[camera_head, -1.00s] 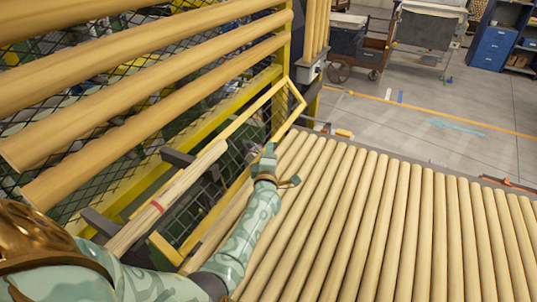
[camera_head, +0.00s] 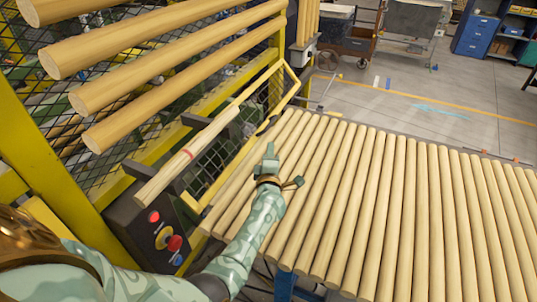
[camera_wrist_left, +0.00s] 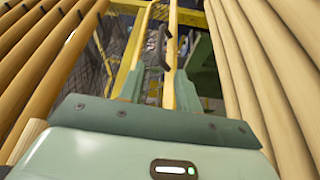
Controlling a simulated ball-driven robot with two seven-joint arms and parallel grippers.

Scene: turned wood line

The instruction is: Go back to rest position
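My left gripper (camera_head: 282,172) is above the near-left part of a row of turned wooden rods (camera_head: 400,200). Its two fingers stand apart with nothing seen between them in the head view. In the left wrist view the two fingers (camera_wrist_left: 157,90) are also apart; a pale rod shows in the gap, but it looks to lie beyond them. A single rod with a red band (camera_head: 215,132) rests on dark brackets to the left of my gripper, apart from it. My right gripper is not in view.
A control box (camera_head: 160,228) with red and blue buttons is at the lower left, close to my left arm. A yellow-framed mesh guard (camera_head: 225,150) stands beside the rods. Thick rods (camera_head: 165,85) hang at upper left. Carts and blue drawers (camera_head: 477,35) stand beyond open floor.

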